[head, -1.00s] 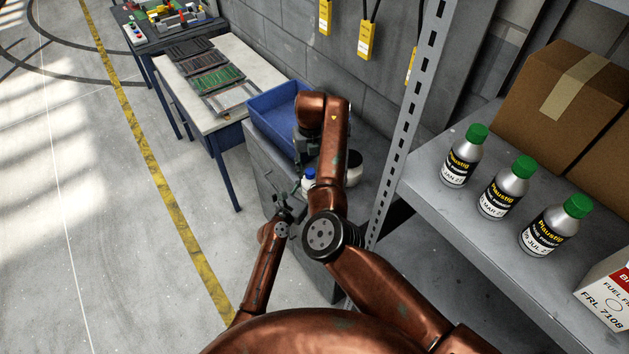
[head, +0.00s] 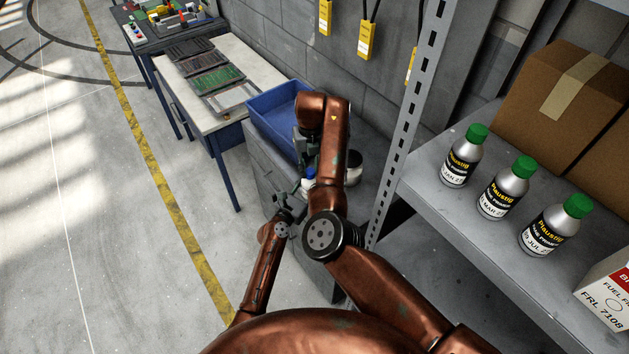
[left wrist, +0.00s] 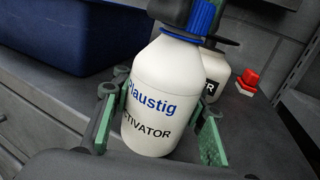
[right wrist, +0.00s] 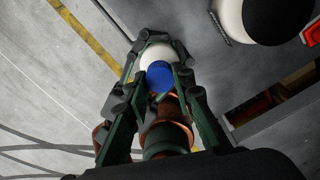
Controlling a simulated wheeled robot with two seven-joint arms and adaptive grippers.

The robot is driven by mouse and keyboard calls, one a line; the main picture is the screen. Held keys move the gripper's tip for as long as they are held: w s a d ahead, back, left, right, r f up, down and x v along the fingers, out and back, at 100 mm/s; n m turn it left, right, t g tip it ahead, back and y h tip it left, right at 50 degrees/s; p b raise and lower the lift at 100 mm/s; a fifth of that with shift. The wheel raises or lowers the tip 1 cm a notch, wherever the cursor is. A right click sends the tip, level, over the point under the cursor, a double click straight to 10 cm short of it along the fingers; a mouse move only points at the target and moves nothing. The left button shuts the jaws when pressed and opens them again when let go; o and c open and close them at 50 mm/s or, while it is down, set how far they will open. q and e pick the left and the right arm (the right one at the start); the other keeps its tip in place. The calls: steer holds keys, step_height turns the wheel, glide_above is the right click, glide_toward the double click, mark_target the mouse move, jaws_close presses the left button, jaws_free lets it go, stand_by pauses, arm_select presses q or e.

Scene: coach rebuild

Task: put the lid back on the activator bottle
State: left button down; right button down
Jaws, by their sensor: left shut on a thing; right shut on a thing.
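The white activator bottle (left wrist: 155,95) stands upright on the grey cabinet top, slightly tilted in the left wrist view. My left gripper (head: 288,212) is shut around its body, one finger on each side. The blue lid (left wrist: 204,18) is at the bottle's neck. My right gripper (right wrist: 162,70) is shut on the blue lid (right wrist: 160,76) from above, with the white bottle shoulder (right wrist: 165,54) showing below it. In the head view my right arm partly hides the bottle and lid. I cannot tell whether the lid is screwed tight.
A white jar with a black lid (left wrist: 216,68) stands close behind the bottle. A small red and white object (left wrist: 247,80) is beside it. A blue bin (head: 275,115) sits behind on the cabinet. A shelf upright (head: 410,120) and shelf with green-capped bottles are right.

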arm_select(q)
steer(key=shift+s+f, duration=0.15)
steer(key=shift+f, duration=0.3)
arm_select(e)
steer(key=c, duration=1.6)
jaws_free()
step_height(320, 180, up, 12)
steer(key=shift+s, duration=0.1)
arm_select(q)
steer(key=c, duration=1.8)
jaws_free()
steer(key=o, duration=0.7)
steer(key=shift+r, duration=0.35)
